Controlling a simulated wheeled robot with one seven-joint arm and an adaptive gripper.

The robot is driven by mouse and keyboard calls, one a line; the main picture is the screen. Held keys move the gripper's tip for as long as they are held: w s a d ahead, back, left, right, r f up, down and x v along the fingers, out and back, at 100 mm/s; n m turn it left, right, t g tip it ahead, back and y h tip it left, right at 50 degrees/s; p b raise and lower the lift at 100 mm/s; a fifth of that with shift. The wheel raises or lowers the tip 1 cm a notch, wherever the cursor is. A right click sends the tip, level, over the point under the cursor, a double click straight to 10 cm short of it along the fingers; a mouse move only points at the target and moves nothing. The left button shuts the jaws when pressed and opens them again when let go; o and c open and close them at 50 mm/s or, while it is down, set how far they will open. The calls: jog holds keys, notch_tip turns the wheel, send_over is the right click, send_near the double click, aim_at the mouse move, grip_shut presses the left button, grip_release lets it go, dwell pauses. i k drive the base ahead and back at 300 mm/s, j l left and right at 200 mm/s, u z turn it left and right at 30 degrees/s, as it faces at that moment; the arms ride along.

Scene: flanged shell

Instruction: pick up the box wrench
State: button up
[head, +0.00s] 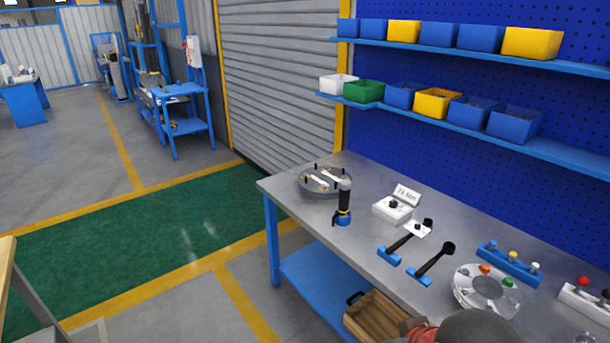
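Two dark long-handled tools lie side by side on the grey workbench (362,172). The left tool (402,243) has a blue piece at its near end and a white tag or plate by its far end. The right tool (434,262) also has a blue piece at its near end and a round black far end. Either could be the box wrench; I cannot tell which from here. Both lie apart from each other, with nothing gripping them.
A black-and-blue upright tool (344,204), a round grey tray (325,191) and a white block with a sign (392,209) stand further left. A round flanged part (465,282) and a blue knob rack (510,264) stand right. A wooden crate (372,318) sits below.

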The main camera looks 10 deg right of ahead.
aim_at(449, 248)
jog(key=i+l+z, duration=0.5)
jog(key=i+z, duration=0.3)
jog(key=i, duration=0.1)
